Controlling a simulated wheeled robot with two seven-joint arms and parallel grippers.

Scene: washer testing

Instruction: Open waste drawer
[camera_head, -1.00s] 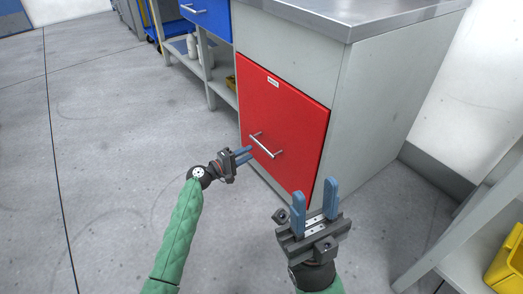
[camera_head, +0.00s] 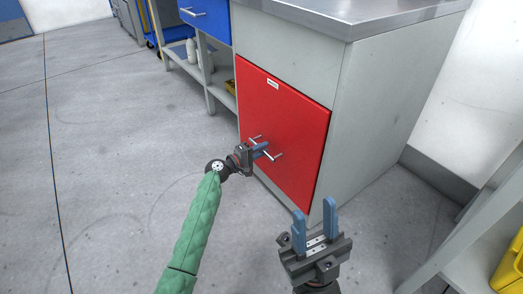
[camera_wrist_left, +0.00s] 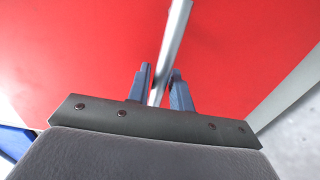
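The red waste drawer (camera_head: 283,125) is the red front in the grey cabinet and sits shut, flush with it. Its metal bar handle (camera_head: 276,156) runs across the front. My left gripper (camera_head: 263,150) is at the handle, with its blue fingers on either side of the bar. The fingers hide the middle of the bar in the head view. My right gripper (camera_head: 315,219) is open and empty, low in front of the cabinet's right corner.
A blue drawer (camera_head: 207,16) and open shelves stand left of the cabinet. A steel worktop (camera_head: 350,14) tops it. At right is a grey shelf frame (camera_head: 465,228) with a yellow bin (camera_head: 510,268). The floor (camera_head: 110,170) at left is clear.

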